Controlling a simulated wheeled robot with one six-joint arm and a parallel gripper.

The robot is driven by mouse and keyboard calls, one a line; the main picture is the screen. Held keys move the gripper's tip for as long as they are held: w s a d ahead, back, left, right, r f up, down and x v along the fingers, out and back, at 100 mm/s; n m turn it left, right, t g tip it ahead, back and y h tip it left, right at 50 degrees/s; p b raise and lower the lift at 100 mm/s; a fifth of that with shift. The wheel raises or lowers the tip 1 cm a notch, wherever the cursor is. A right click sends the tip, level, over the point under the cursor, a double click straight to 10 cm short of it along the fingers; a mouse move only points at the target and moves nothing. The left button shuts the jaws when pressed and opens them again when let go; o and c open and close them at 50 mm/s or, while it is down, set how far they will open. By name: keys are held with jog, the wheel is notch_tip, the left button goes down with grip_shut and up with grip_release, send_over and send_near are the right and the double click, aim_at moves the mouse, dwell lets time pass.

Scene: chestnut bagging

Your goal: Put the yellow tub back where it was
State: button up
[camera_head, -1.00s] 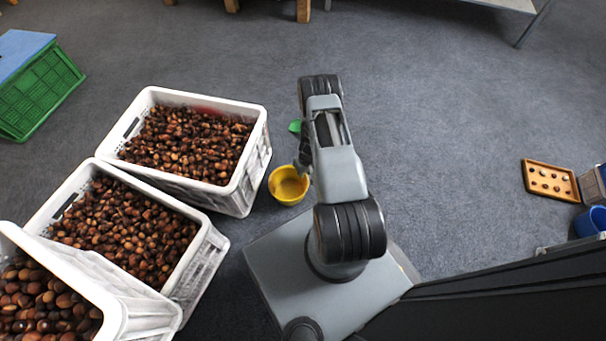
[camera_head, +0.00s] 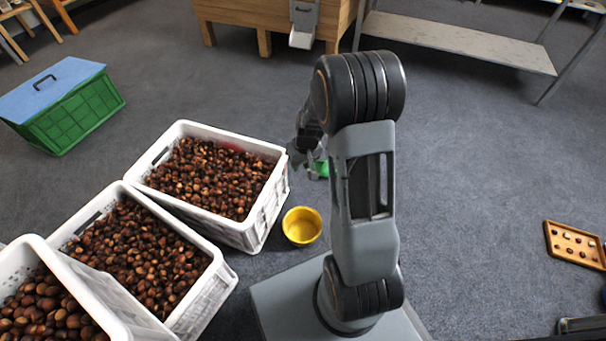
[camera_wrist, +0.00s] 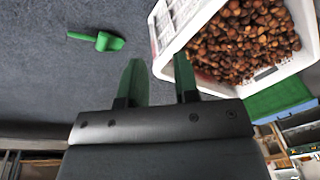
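The yellow tub (camera_head: 302,226) stands upright and looks empty on the grey floor, beside the right corner of a white crate and just left of my arm. It does not show in the wrist view. My gripper (camera_head: 298,152) is above and beyond the tub, near the crate's right edge, apart from the tub. In the wrist view its two green fingers (camera_wrist: 160,62) are spread with nothing between them.
White crates (camera_head: 222,222) full of chestnuts stand at left. A green scoop (camera_wrist: 98,40) lies on the floor, partly hidden in the head view (camera_head: 322,168). A green box with blue lid (camera_head: 70,110) is far left. Floor at right is clear up to a wooden tray (camera_head: 575,245).

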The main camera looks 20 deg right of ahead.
jog(key=s+a+r, duration=0.3)
jog(key=s+r, duration=0.5)
jog(key=s+a+r+t+h, duration=0.1)
jog(key=s+a+r, duration=0.2)
jog(key=s+r, duration=0.4)
notch_tip(320, 180, up, 2)
jog(key=shift+s+a, duration=0.35)
jog(key=shift+s, duration=0.05)
jog(key=shift+r, duration=0.1)
